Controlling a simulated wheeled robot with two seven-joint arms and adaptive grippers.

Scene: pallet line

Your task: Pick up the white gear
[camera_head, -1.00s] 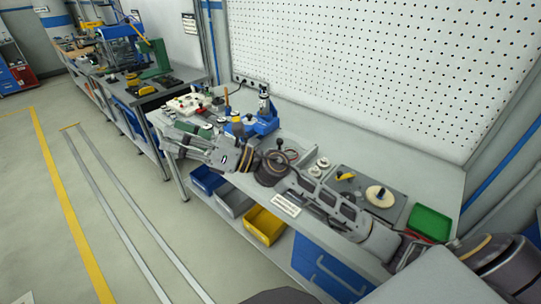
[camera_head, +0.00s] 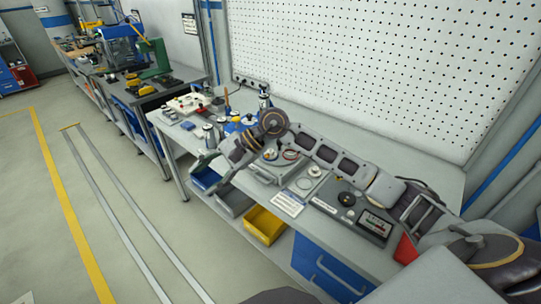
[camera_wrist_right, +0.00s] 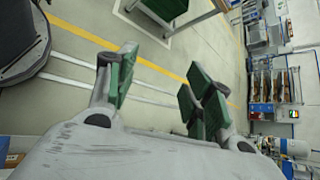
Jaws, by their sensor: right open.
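I cannot make out the white gear for sure. A pale ring (camera_head: 314,171) lies on the bench just in front of my right forearm in the head view, and I cannot tell whether it is a gear. My right arm covers the part of the bench behind it. My right gripper (camera_head: 213,170) is at the bench's front edge, left of the ring, and looks small there. In the right wrist view it (camera_wrist_right: 160,82) is open and empty, its green-padded fingers apart with floor beyond them. My left gripper is not in view.
A grey panel with a dark knob (camera_head: 347,198) and a meter (camera_head: 375,224) lies at the bench front. A red bin (camera_head: 405,249) is at its right. A yellow bin (camera_head: 263,225) sits below the bench top. A white pegboard (camera_head: 390,70) stands behind.

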